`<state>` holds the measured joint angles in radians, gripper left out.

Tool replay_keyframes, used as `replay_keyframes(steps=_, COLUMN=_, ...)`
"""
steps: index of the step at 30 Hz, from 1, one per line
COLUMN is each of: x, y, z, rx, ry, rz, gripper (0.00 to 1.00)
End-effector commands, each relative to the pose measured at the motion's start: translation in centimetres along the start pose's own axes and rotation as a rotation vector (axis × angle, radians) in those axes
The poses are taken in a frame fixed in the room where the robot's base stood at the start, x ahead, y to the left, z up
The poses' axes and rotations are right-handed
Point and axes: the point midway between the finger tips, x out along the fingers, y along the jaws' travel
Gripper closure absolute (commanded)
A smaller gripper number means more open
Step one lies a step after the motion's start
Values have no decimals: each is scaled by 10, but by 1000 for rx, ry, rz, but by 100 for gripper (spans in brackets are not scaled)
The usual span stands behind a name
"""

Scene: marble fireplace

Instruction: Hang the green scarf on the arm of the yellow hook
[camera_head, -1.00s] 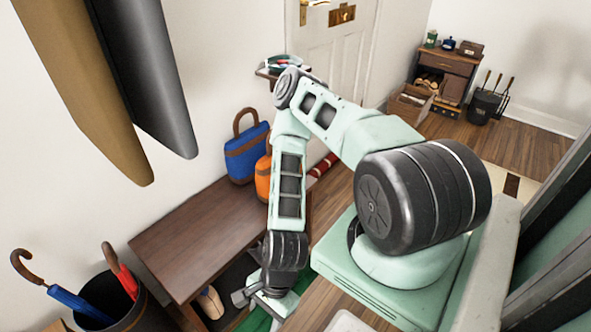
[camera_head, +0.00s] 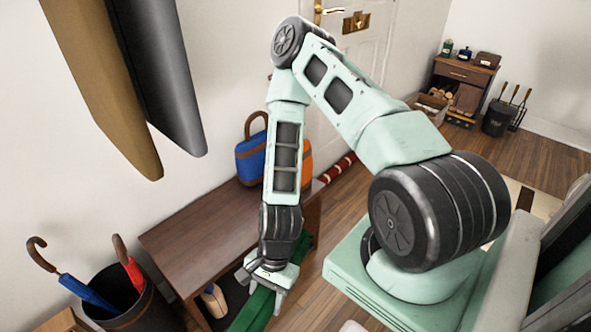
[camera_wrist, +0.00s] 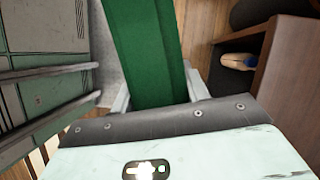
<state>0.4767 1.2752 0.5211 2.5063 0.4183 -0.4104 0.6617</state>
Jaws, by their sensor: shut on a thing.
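The green scarf (camera_head: 256,309) hangs at my gripper (camera_head: 264,281), beside the front of the dark wooden bench. Another green part shows just right of my wrist. In the wrist view the scarf (camera_wrist: 145,45) is a wide green band running up between the two fingers of my gripper (camera_wrist: 156,92). The gripper is shut on the scarf. The scarf's lower end is cut off by the bottom edge of the head view. The yellow hook is not visible in either view.
The bench (camera_head: 200,235) stands along the wall, with a blue bag (camera_head: 251,160) and an orange bag (camera_head: 306,165) at its far end. A bin (camera_head: 140,308) holds umbrellas at lower left. Long tan and black shapes (camera_head: 165,75) hang at upper left. Floor is open at right.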

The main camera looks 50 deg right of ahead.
Motion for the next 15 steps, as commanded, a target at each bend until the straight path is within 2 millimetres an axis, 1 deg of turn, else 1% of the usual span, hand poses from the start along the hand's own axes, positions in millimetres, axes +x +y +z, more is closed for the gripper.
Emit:
replay_keyframes(steps=1, x=-9, y=-8, z=-4, rx=-41, ry=10, rz=8, gripper=81)
replay_keyframes(steps=2, x=-14, y=-12, z=-4, rx=-63, ry=8, rz=16, gripper=81)
replay_keyframes(steps=5, x=-36, y=-29, z=-13, rx=-182, ry=15, rz=60, gripper=81)
replay_keyframes(steps=8, x=-62, y=-49, z=-22, rx=-328, ry=18, rz=119, gripper=81)
replay_keyframes(steps=9, x=-74, y=-57, z=-25, rx=-390, ry=18, rz=145, gripper=81)
replay_keyframes(steps=15, x=-135, y=-100, z=-47, rx=-721, ry=14, rz=287, gripper=81)
